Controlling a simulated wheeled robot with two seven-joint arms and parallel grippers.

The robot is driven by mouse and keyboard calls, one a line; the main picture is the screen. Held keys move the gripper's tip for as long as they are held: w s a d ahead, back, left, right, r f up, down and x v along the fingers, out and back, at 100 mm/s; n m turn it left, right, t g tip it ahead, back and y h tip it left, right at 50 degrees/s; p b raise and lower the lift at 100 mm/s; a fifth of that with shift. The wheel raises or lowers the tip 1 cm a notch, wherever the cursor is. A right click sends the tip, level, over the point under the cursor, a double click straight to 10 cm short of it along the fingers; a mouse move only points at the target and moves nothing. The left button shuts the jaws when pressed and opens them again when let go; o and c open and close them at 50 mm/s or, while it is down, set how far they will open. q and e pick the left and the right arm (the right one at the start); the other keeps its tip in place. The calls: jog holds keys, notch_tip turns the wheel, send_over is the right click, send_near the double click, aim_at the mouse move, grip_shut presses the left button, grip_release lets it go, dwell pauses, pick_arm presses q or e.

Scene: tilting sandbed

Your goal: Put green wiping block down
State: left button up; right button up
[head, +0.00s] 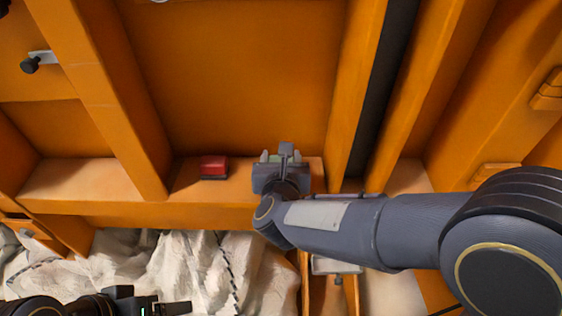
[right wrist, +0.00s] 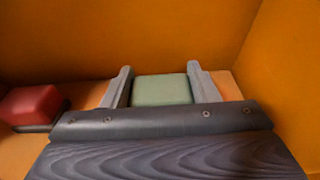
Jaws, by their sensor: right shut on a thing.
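The green wiping block (right wrist: 162,90) sits between the two grey fingers of my right gripper (right wrist: 161,84) in the right wrist view. The fingers are shut on its sides. In the head view my right gripper (head: 281,157) is over the orange ledge (head: 105,180), close to the back wall, and mostly hides the block. I cannot tell whether the block touches the ledge. My left gripper (head: 168,307) is at the lower left edge of the head view, over white sheeting; its jaws are too unclear to read.
A red block (head: 213,166) with a dark base lies on the ledge left of my right gripper; it also shows in the right wrist view (right wrist: 32,105). Orange upright ribs (head: 115,100) flank this ledge section. Crumpled white sheeting (head: 180,265) lies below. Bare ledge separates the two blocks.

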jog(key=shift+f+b, duration=0.25)
jog(key=shift+b, duration=0.05)
jog(key=o, duration=1)
jog(key=shift+r, duration=0.1)
jog(key=shift+r+p, duration=0.1)
jog(key=shift+p, duration=0.2)
jog(key=shift+s+r, duration=0.1)
jog(key=shift+s, duration=0.15)
jog(key=s, duration=0.3)
jog(key=s+r, duration=0.1)
jog(key=s, duration=0.3)
jog(key=s+r, duration=0.1)
jog(key=s, duration=0.3)
jog(key=shift+s, duration=0.2)
